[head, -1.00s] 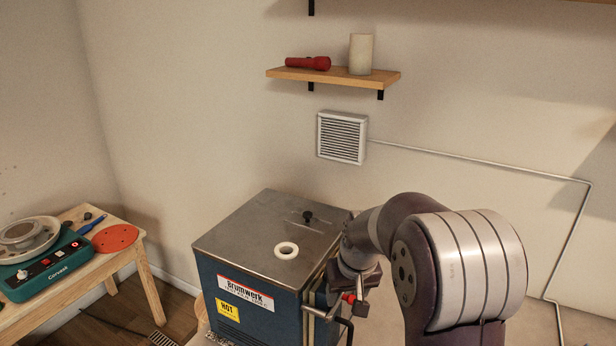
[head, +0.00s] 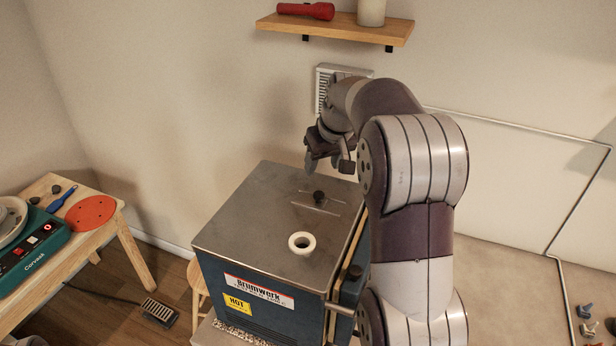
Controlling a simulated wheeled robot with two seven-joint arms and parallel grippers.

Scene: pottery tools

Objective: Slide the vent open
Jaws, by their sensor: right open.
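The kiln (head: 270,225) is a blue box with a metal lid, labelled Brumwerk and HOT. A black knob (head: 319,196) stands on a thin flat slide on the lid. A white louvred wall vent (head: 325,80) is partly hidden by my right arm. My left gripper is not in view.
A wooden shelf (head: 335,30) with a red flashlight (head: 306,11) and a pale cylinder (head: 371,11) hangs above. A wooden table (head: 125,235) with a green device (head: 35,245) stands left. A pedal (head: 158,311) lies on the floor. A conduit (head: 520,128) runs along the wall.

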